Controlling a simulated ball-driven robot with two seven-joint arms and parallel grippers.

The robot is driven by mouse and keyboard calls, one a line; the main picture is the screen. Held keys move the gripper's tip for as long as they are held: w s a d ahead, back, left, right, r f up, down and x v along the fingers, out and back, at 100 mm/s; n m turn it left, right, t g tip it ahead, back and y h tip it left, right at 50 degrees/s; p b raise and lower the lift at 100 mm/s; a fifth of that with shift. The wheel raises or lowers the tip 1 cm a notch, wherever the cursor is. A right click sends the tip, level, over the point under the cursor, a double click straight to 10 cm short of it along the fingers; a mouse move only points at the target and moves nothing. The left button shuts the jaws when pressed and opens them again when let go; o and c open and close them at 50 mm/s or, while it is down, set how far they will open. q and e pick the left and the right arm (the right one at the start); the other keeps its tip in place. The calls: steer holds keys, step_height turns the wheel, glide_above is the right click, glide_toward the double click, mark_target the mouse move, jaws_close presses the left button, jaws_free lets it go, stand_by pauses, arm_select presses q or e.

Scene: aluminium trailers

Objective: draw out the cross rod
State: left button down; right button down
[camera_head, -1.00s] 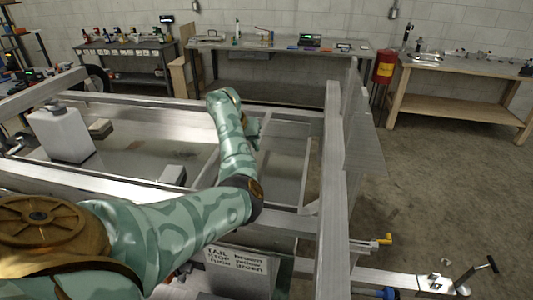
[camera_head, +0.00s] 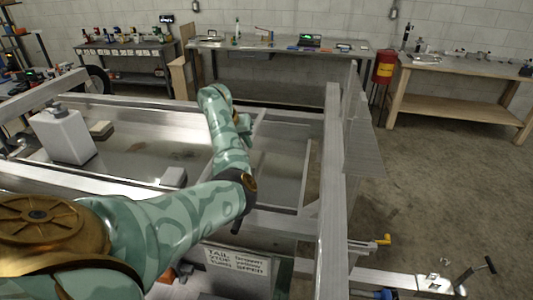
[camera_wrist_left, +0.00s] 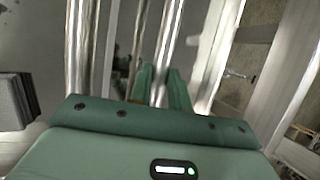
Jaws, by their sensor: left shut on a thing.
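My left gripper (camera_wrist_left: 160,88) shows at the middle of the left wrist view, with its two green fingers pointing away from the camera. It is shut on a shiny metal rod (camera_wrist_left: 167,45), which runs up the picture from between the fingers; I take this for the cross rod. In the head view my left arm comes in from the left, bends over the trailer frame, and the gripper (camera_head: 246,126) is small and mostly behind the wrist. The rod cannot be made out clearly there. My right gripper is not in view.
Aluminium trailer rails (camera_head: 333,180) surround the arm, with an upright mesh-like panel at the right. A white jerrycan (camera_head: 64,138) and a small pale block (camera_head: 172,176) sit inside the frame. A lettered sign (camera_head: 237,262) is below the forearm. Open floor lies right.

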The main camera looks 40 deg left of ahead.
arm_select(q)
steer(key=shift+r+p, duration=2.5)
steer(key=shift+r, duration=1.15)
